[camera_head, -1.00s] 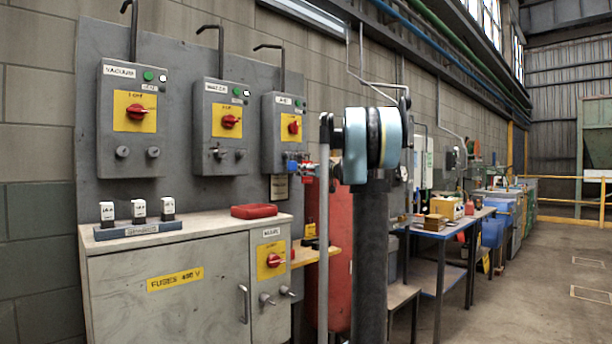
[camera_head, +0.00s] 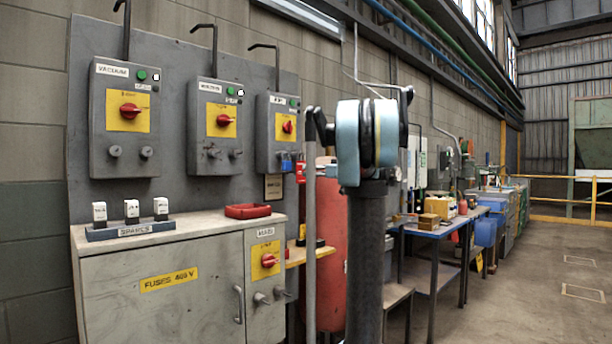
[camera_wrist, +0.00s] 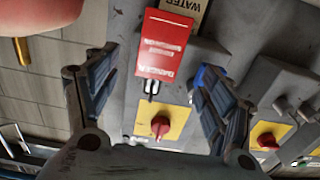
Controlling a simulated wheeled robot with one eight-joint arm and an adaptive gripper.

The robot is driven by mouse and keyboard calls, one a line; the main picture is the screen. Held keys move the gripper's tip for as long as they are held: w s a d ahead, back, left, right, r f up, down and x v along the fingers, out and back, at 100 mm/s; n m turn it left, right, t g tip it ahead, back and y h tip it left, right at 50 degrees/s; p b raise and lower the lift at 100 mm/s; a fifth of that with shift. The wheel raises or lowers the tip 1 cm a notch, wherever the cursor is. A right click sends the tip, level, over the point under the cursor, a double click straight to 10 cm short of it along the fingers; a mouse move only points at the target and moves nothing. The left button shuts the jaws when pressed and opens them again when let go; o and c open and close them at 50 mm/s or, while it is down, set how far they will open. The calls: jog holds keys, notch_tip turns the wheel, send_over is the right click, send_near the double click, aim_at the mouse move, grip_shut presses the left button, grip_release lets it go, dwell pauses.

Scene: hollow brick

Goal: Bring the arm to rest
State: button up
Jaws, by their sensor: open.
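My gripper (camera_wrist: 155,65) is open in the wrist view, its two fingers apart and nothing clamped between them. A red danger tag (camera_wrist: 172,45) and a dark metal shackle show between and beyond the fingers. A blue padlock-like piece (camera_wrist: 207,77) is partly hidden by the right finger. Behind them is a grey switch box with a yellow plate and red knob (camera_wrist: 160,125). In the head view, my arm (camera_head: 368,240) stands in front of the wall, and the gripper cannot be made out. The blue piece (camera_head: 287,165) and red piece (camera_head: 301,172) hang by the right-hand switch box (camera_head: 276,140).
A grey fuse cabinet (camera_head: 190,285) bears a red tray (camera_head: 255,211) and a rack of white spares (camera_head: 132,230). A red cylinder (camera_head: 325,260) stands behind my arm. A blue-edged bench (camera_head: 430,232) is farther back. The floor at right is clear.

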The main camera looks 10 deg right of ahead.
jog(key=s+a+f+m+g+h, duration=0.1)
jog(key=s+a+f+g, duration=0.4)
jog(key=s+f, duration=0.65)
jog(key=s+a+f+m+g+h, duration=0.1)
jog(key=s+a+f+g, duration=0.2)
jog(key=s+a+f, duration=0.8)
jog(key=s+d+f+m+g+h, duration=0.2)
jog(key=s+d+f+h, duration=0.2)
jog(key=s+f, duration=0.8)
jog(key=s+d+f+m+g+h, duration=0.2)
jog(key=s+d+f, duration=0.6)
jog(key=s+f, duration=0.4)
jog(key=s+m+h, duration=0.1)
jog(key=s+h, duration=0.1)
jog(key=s, duration=0.3)
jog(key=shift+s+d+f+h, duration=0.15)
jog(key=shift+s+f+h, duration=0.1)
jog(key=shift+f+h, duration=0.05)
jog(key=shift+w+f+g, duration=0.2)
jog(key=shift+w+g, duration=0.1)
jog(key=shift+w, duration=0.2)
